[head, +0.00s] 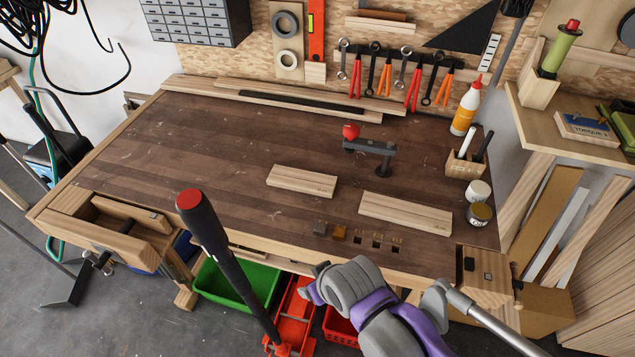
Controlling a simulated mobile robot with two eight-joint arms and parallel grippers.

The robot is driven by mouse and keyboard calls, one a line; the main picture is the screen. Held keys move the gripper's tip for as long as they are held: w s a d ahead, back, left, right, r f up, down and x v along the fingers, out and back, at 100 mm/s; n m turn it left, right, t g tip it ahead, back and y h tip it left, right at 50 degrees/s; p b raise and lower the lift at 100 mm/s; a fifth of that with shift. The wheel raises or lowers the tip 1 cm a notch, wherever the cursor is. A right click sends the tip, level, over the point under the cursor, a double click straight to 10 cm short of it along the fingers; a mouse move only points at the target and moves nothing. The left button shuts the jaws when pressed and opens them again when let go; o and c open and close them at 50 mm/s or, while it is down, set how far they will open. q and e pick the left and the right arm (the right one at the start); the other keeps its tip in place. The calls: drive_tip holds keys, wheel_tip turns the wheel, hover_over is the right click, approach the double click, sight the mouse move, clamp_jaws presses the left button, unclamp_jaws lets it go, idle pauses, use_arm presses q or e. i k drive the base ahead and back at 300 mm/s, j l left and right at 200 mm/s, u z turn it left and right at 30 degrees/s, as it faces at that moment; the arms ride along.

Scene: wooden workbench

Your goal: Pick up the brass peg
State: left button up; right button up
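A small brass-coloured peg (340,232) stands near the front edge of the wooden workbench, in a short row with a darker brown peg (320,228) on its left and several small square holes (378,240) on its right. Its top shows, and nothing covers it. I see neither of my grippers in the head view, so I cannot tell whether they are open or shut.
Two pale boards (302,181) (405,213) and a dark clamp with a red knob (370,147) lie behind the peg. A black handle with a red end (197,212) rises before the bench. A purple and grey object (375,305) stands in front, right.

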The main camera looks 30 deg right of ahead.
sight(339, 234)
drive_tip(key=k+z, duration=0.1)
drive_tip(key=z, duration=0.25)
drive_tip(key=l+z, duration=0.15)
drive_tip(key=z, duration=0.25)
drive_tip(key=k+l+z, duration=0.1)
drive_tip(key=z, duration=0.25)
